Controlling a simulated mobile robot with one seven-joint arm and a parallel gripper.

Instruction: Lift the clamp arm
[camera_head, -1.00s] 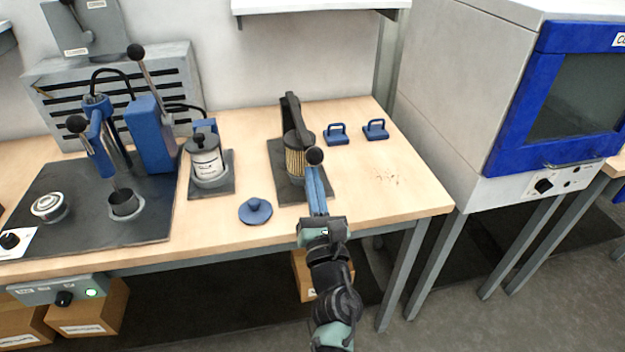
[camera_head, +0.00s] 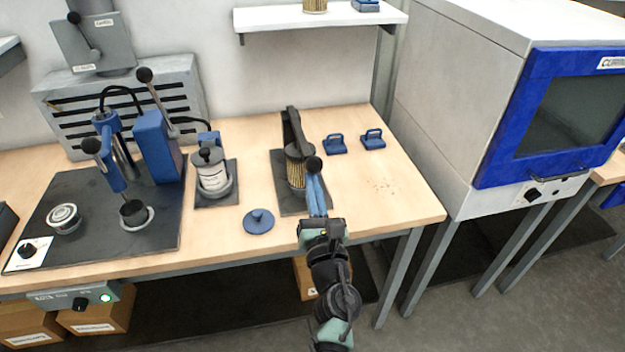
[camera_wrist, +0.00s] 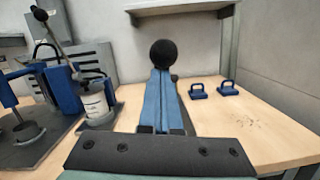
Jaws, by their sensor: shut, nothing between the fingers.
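The clamp arm (camera_head: 291,125) is a dark bar on a fixture on the bench. It reaches forward over a pleated tan filter cartridge (camera_head: 296,174) and ends in a black ball knob (camera_head: 313,164). The knob also shows in the wrist view (camera_wrist: 163,53). My gripper (camera_head: 313,181) has its blue fingers shut and empty. Its fingertips are right at the near side of the knob; I cannot tell whether they touch it. In the wrist view my fingers (camera_wrist: 161,74) hide most of the fixture and cartridge.
A blue round lid (camera_head: 258,221) lies left of my gripper. Two blue handled blocks (camera_head: 335,144) (camera_head: 373,138) sit to the right. A canister (camera_head: 212,172) and a blue lever press (camera_head: 155,145) stand left. A wall shelf (camera_head: 320,17) hangs above.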

